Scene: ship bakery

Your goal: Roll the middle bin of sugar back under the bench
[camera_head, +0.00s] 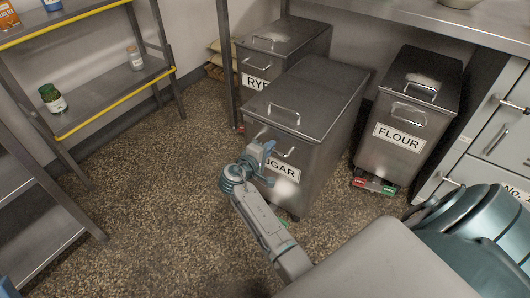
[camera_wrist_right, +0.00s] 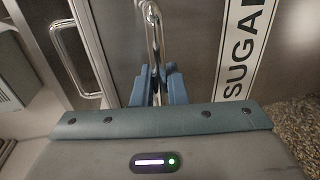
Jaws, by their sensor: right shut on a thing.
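The sugar bin (camera_head: 325,105), a grey metal bin on wheels with a white SUGAR label, stands in the middle in the head view. It is pulled forward of the rye bin (camera_head: 285,45) and the flour bin (camera_head: 408,120). My right gripper (camera_head: 268,160) is at its front, shut on the bin's front handle (camera_head: 285,151). In the right wrist view, the blue fingers (camera_wrist_right: 161,88) close around the upright-looking metal handle (camera_wrist_right: 154,35), beside the SUGAR label (camera_wrist_right: 240,50).
The steel bench (camera_head: 420,18) runs above the rye and flour bins, with a bench leg (camera_head: 226,65) left of the sugar bin. Shelving with a yellow edge (camera_head: 120,98) stands at left. Speckled floor (camera_head: 160,190) is clear at front left. Drawers (camera_head: 500,130) stand at right.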

